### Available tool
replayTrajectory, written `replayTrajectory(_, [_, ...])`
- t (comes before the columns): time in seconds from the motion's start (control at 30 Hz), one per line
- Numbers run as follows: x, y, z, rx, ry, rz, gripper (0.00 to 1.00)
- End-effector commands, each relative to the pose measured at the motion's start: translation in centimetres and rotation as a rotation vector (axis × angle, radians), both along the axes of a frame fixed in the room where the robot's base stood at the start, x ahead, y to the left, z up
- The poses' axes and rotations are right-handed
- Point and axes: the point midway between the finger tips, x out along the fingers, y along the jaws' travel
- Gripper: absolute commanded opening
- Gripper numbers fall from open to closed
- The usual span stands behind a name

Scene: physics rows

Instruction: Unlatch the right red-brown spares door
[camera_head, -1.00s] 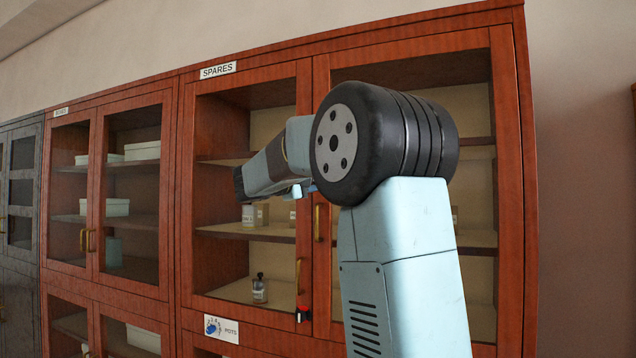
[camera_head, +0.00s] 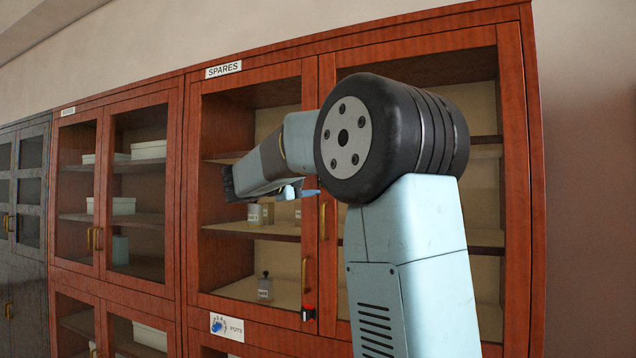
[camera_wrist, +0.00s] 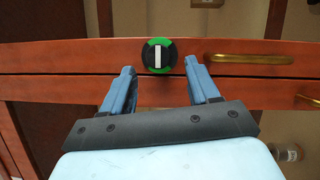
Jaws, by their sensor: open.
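The right red-brown spares door (camera_head: 510,200) is closed, its brass handle (camera_head: 322,220) partly in sight beside my arm. In the wrist view a round black latch knob (camera_wrist: 159,57) with green patches and a white bar sits on this door's stile. The bar stands upright in that picture, across the stile. The same door's handle (camera_wrist: 248,58) lies to the knob's right. My gripper (camera_wrist: 162,71) is open, its blue fingers either side of the knob's line and a little below it in the picture. I see no contact. In the head view my arm hides the knob.
Glass panes show shelves with a small bottle (camera_head: 264,287). Another cabinet (camera_head: 110,200) adjoins on the left. Bare wall (camera_head: 590,180) lies to the right.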

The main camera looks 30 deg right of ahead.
Motion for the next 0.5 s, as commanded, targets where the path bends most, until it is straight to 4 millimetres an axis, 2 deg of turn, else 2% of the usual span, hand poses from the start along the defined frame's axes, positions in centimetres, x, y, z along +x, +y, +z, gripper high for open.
replayTrajectory(0.03, [-0.3,1.1,-0.1,-0.001,0.000,0.003,0.60])
replayTrajectory(0.3, [-1.6,6.1,-0.5,0.001,0.002,0.005,0.60])
replayTrajectory(0.5, [-2.2,8.5,-0.8,0.001,0.002,0.002,0.60])
